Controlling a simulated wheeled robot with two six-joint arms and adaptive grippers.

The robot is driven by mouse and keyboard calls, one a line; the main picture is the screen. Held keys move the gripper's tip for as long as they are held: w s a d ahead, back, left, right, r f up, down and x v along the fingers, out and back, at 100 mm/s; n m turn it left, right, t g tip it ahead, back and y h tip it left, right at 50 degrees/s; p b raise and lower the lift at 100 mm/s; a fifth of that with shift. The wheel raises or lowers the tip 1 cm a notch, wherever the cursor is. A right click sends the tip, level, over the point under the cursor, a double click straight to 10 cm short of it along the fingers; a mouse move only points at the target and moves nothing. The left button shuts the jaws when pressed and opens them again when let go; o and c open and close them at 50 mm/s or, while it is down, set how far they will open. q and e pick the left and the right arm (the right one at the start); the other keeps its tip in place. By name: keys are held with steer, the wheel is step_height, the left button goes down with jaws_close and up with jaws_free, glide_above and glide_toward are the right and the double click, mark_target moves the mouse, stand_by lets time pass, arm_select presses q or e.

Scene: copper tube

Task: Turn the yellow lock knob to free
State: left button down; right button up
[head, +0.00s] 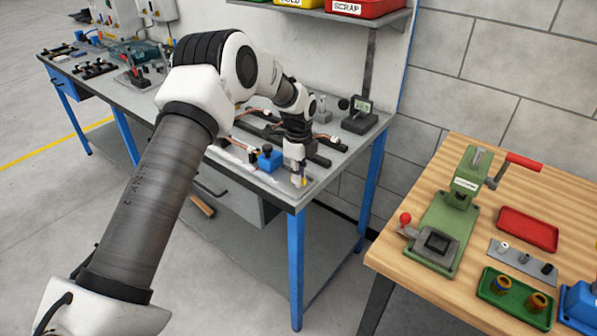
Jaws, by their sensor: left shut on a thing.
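My left arm reaches in from the left to the front right corner of the grey workbench (318,172). My left gripper (299,178) points down there and is shut on a small yellow knob (304,182), which is mostly hidden by the fingers. The knob's turn position is too small to tell. A blue block-shaped fixture part (269,159) stands just left of the gripper. Copper tubes (247,112) on dark supports lie behind it, partly covered by my arm. My right gripper is not in view.
A gauge with a display (362,112) stands at the bench's back right. Red and other bins sit on a shelf (330,17) above. A wooden table (390,262) at right holds a green press (450,210) and trays. Floor lies between them.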

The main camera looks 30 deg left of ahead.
arm_select(q)
steer(key=n, duration=0.1)
steer(key=n+p, duration=0.1)
steer(key=n, duration=0.1)
steer(key=shift+s+f+n+p, duration=0.2)
steer(key=shift+n+p, duration=0.1)
steer(key=n+p, duration=0.1)
steer(key=n, duration=0.3)
steer(key=shift+n, duration=0.3)
steer(key=n+p, duration=0.1)
steer(key=n, duration=0.3)
steer(key=shift+f, duration=0.1)
steer(key=shift+n+p, duration=0.6)
steer(key=shift+n, duration=1.3)
steer(key=c, duration=1.2)
jaws_free()
steer(key=shift+c, duration=0.2)
steer(key=shift+w, duration=0.15)
